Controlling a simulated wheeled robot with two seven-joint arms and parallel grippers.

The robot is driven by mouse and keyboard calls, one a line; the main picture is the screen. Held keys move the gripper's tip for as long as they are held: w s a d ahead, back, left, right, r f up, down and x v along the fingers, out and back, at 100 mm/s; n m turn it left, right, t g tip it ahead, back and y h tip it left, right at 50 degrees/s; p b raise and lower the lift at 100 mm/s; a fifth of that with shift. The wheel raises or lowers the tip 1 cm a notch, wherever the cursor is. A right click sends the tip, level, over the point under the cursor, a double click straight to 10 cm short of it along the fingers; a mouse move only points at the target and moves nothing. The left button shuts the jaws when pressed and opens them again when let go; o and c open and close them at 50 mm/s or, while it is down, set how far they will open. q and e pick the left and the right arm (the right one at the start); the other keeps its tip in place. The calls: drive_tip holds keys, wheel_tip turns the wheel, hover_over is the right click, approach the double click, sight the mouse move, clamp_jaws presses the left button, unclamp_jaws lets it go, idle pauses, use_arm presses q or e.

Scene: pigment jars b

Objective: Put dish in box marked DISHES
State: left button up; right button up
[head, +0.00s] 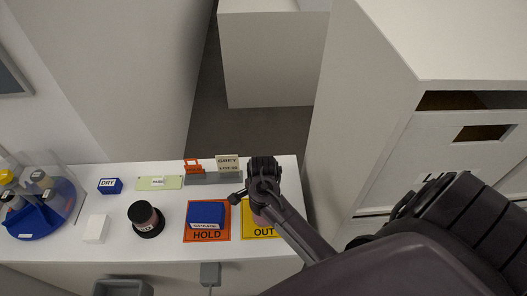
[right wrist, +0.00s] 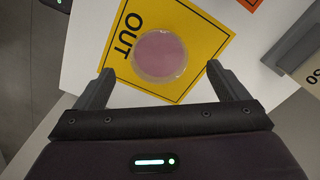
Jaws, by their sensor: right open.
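A round, pinkish dish (right wrist: 160,54) lies flat on the yellow mat marked OUT (right wrist: 122,47) in the right wrist view. In the head view my right arm covers most of it, and the OUT mat (head: 262,232) shows at the table's right end. My right gripper (right wrist: 159,72) is open and empty above the mat, with one finger to each side of the dish's near edge. In the head view it (head: 263,178) is seen from above. My left gripper is not in view. I can read no DISHES marking on any box.
An orange HOLD mat (head: 190,233) carries a blue block (head: 206,212). A white cabinet (head: 390,185) with slots stands at right.

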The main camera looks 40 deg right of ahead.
wheel_tip(320, 180, down, 4)
drive_tip(key=shift+a+r+p, duration=0.1)
drive_tip(key=shift+r+p, duration=0.05)
drive_tip(key=shift+p, duration=0.35)
drive_tip(key=shift+f, duration=0.45)
drive_tip(key=c, duration=1.1)
drive_tip(key=shift+c, duration=0.2)
drive_tip(key=shift+r, duration=0.15)
